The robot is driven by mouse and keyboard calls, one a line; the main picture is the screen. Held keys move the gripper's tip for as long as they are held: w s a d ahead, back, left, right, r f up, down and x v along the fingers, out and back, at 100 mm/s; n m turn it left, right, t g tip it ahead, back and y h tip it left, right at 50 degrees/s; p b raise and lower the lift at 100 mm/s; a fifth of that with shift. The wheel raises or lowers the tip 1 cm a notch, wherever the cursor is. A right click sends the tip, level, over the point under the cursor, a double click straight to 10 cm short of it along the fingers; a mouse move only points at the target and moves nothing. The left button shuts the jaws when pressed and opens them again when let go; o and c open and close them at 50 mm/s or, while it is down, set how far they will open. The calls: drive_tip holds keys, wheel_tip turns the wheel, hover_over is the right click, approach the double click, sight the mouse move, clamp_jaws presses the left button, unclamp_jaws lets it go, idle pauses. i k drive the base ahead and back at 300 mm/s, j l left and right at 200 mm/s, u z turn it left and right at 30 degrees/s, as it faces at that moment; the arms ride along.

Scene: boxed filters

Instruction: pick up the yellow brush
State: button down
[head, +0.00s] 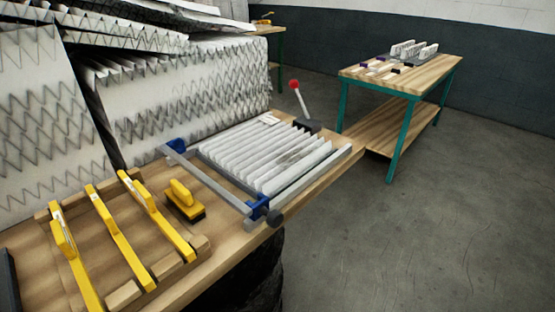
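The yellow brush (184,202) has a yellow handle and dark bristles. It stands on the wooden workbench (228,240) in the head view, left of the middle. It sits between a wooden rack of yellow tools on its left and a clamped pleated filter on its right. Nothing covers it. My gripper is not in view.
Several yellow-handled tools (122,240) lie in a wooden rack close to the brush. A pleated filter (265,155) sits in a metal frame with blue clamps (262,207). Large stacked filters (185,95) rise behind. A second table (430,75) stands at right; floor between is clear.

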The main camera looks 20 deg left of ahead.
sight(179, 197)
drive_tip(key=i, duration=0.4)
drive_tip(key=i+u, duration=0.15)
drive_tip(key=u, duration=0.2)
drive_tip(key=i+u, duration=0.2)
drive_tip(key=u, duration=0.15)
drive_tip(key=i+u, duration=0.15)
drive_tip(key=u, duration=0.2)
